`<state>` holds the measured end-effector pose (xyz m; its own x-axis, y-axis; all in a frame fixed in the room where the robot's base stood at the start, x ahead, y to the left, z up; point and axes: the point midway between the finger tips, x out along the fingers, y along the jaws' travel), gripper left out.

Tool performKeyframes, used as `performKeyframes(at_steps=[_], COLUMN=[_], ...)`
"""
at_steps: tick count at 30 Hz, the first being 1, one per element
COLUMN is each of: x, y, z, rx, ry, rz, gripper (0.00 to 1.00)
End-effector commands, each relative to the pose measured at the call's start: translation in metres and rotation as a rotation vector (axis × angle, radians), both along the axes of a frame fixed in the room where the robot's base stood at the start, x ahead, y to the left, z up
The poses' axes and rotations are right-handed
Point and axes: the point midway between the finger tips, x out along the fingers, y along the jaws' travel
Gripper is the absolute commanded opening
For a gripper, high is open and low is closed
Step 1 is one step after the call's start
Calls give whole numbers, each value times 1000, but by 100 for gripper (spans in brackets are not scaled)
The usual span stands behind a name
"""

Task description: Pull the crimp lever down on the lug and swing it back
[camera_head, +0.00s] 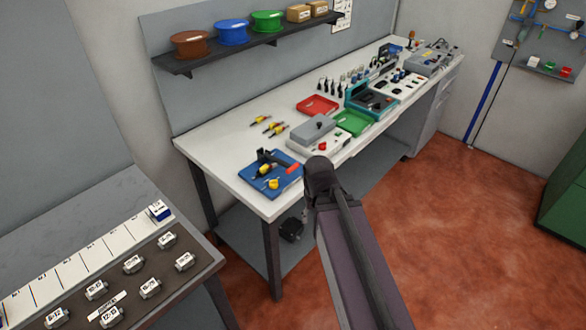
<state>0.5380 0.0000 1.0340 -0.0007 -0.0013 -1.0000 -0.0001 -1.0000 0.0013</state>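A blue base plate (284,183) lies at the near left end of the white workbench. It bears a black crimping device (262,158) with a red grip (293,168) sticking out to the right, apparently the crimp lever. Small yellow parts (272,184) sit on the plate; I cannot tell which is the lug or whether it is in the crimper. My arm rises from the bottom right, and its dark joint is right of the plate, apart from it in the picture. A dark shape (291,229) below the bench edge may be my gripper; its fingers cannot be made out.
A grey box, red tray (317,106), green tray (354,122) and teal case stand farther along the bench. Yellow-and-black parts (268,124) lie behind the blue plate. A shelf (250,45) with spools hangs above. A dark table (120,270) is at lower left. Red floor is open at right.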

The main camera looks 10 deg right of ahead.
Motion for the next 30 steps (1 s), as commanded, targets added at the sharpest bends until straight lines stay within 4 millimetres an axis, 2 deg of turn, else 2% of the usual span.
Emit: performKeyframes(at_steps=[12, 17, 23, 30], x=[0, 4, 21, 57], y=[0, 1, 8, 14], z=[0, -7, -28, -63], rx=[1, 26, 133, 375], ry=[0, -2, -13, -48], rz=[0, -7, -30, -98], gripper=[62, 62, 62, 62])
